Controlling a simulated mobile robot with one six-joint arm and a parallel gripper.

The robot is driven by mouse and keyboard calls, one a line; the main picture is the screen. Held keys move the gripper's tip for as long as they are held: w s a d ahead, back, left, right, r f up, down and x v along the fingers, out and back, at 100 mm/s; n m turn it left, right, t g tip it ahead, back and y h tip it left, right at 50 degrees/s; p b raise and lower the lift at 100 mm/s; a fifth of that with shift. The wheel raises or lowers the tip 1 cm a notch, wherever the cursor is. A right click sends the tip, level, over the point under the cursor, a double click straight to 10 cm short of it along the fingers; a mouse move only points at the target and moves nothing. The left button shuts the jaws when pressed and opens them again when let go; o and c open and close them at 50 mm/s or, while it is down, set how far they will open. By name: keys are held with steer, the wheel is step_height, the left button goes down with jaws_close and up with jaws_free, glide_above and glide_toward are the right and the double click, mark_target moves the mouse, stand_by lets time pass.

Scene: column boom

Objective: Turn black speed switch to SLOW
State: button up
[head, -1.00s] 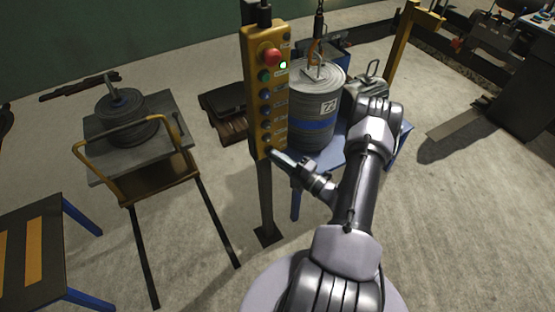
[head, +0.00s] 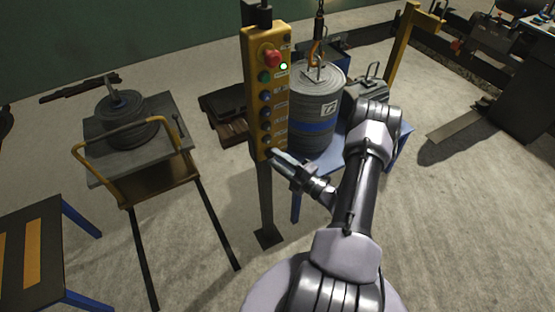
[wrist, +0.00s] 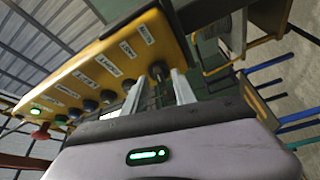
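My gripper (head: 275,154) is at the pendant's lower end. In the wrist view my gripper (wrist: 158,90) has its two fingers apart, with the knob just beyond and between their tips. I cannot tell contact or which way the switch points.
A yellow-handled cart (head: 155,190) carries a coil (head: 125,118) at left. Open floor lies at right.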

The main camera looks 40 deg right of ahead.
steer(key=s+d+f+p, duration=0.1)
steer(key=s+d+p, duration=0.1)
steer(key=s, duration=1.5)
steer(key=shift+d+f, duration=0.2)
steer(key=shift+f, duration=0.2)
steer(key=w+a+r+n+g+y+b, duration=0.1)
steer(key=w+a+r+n+g+y, duration=0.3)
steer(key=a+r+n+g, duration=0.65)
steer(key=w+a+r+n+g+y+b, duration=0.1)
steer(key=w+a+r+n+g+y, duration=0.55)
steer(key=n, duration=0.95)
steer(key=s+a+r+n+t+h+b, duration=0.1)
steer(key=s+a+r+n+t+h, duration=0.1)
steer(key=s+a+r+n+h, duration=0.3)
steer(key=s+a+r+n+t+h+b, duration=0.1)
steer(key=s+a+r+n+h, duration=0.4)
steer(key=a+n, duration=0.6)
steer(key=n+h, duration=0.1)
steer(key=n, duration=0.7)
steer(key=shift+a+r+n+t+b, duration=0.2)
steer(key=shift+r+n+t+b, duration=0.1)
steer(key=shift+n+t, duration=0.1)
